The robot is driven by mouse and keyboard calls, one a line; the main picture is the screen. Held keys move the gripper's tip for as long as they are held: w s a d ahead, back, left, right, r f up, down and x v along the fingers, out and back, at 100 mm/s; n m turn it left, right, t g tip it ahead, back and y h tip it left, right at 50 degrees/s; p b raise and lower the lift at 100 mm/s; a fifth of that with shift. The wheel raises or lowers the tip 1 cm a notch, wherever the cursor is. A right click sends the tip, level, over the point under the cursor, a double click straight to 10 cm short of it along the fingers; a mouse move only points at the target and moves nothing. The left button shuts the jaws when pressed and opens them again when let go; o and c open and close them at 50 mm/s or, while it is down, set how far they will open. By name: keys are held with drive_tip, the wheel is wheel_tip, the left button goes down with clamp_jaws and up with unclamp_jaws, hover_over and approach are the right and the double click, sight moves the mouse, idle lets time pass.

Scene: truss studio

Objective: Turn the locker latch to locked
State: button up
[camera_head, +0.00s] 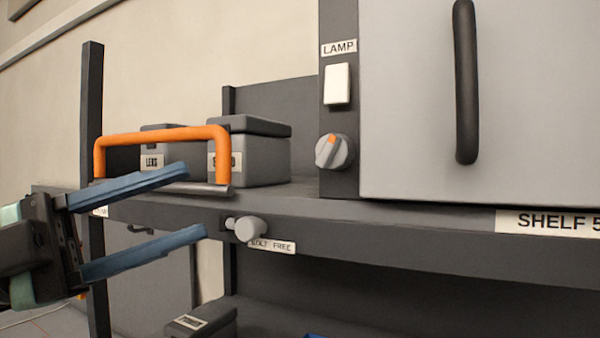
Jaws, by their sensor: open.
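A grey locker door (420,165) with a long dark vertical handle (465,85) fills the upper right. On the dark strip left of the door is a round grey knob (334,151) with an orange mark near its top. It looks like the latch, but no readable label shows beside it. My gripper (197,201) is at the left, with its two blue fingers spread wide and pointing right. Nothing is between the fingertips. In the picture they are left of the knob and lower, and not touching it.
A white switch (337,84) labelled LAMP sits above the knob. An orange arched handle (162,137) stands behind the upper finger. Grey boxes (262,160) sit on the shelf. A pale bolt knob (250,228) labelled BOLT FREE sticks out of the shelf edge (390,234), near the lower fingertip.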

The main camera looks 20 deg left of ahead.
sight(320, 157)
drive_tip(key=p+x, duration=0.5)
drive_tip(key=x, duration=0.6)
drive_tip(key=shift+w+d+r, duration=0.1)
drive_tip(key=shift+d+r, duration=0.1)
drive_tip(key=shift+r, duration=0.05)
drive_tip(key=shift+w+d+p, duration=0.4)
drive_tip(key=shift+d, duration=0.1)
clamp_jaws()
